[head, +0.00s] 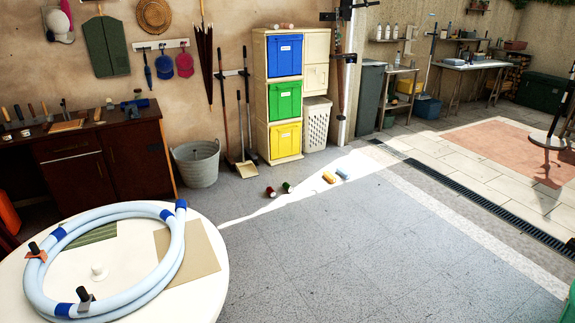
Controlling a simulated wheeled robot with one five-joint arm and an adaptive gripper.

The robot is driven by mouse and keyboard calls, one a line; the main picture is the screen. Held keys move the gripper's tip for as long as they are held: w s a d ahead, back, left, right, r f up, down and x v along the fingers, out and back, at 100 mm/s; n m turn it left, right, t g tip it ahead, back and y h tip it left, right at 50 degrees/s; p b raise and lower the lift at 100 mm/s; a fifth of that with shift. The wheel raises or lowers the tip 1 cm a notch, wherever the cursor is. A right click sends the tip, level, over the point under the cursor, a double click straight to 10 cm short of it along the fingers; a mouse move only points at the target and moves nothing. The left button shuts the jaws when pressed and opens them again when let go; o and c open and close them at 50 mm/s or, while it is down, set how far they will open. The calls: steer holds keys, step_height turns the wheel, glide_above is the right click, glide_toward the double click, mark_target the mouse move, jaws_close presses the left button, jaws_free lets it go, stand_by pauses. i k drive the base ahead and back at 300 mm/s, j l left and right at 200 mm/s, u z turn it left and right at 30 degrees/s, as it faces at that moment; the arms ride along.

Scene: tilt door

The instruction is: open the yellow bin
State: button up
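The yellow bin (286,141) is the lowest of three coloured bins in a cream cabinet (260,92) against the back wall. Its front looks shut and flush with the frame, with a small pale label or handle patch near the top. The green bin (285,101) is directly above it and the blue bin (285,55) is at the top; both look shut. My gripper is not in view.
A white laundry basket (316,124) stands right of the cabinet; a dustpan (246,169) and a grey tub (197,163) stand left. Cans (270,191) and a yellow item (329,177) lie on the floor in front. A round white table (215,240) fills the lower left. The middle floor is clear.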

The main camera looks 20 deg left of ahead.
mark_target(284, 139)
steer(key=i, duration=1.1)
steer(key=i+u, duration=0.2)
steer(key=i, duration=0.55)
steer(key=i+u, duration=0.2)
steer(key=i, duration=0.5)
steer(key=i+l+u, duration=0.2)
steer(key=i, duration=1.55)
steer(key=i+j, duration=0.1)
steer(key=i, duration=0.85)
steer(key=i+u, duration=0.35)
steer(key=i, duration=0.15)
steer(key=i+l+u, duration=0.3)
steer(key=i, duration=0.2)
steer(key=i+l+u, duration=0.2)
steer(key=i+u, duration=0.15)
steer(key=i+l+u, duration=0.35)
steer(key=i+l, duration=0.1)
steer(key=i, duration=0.1)
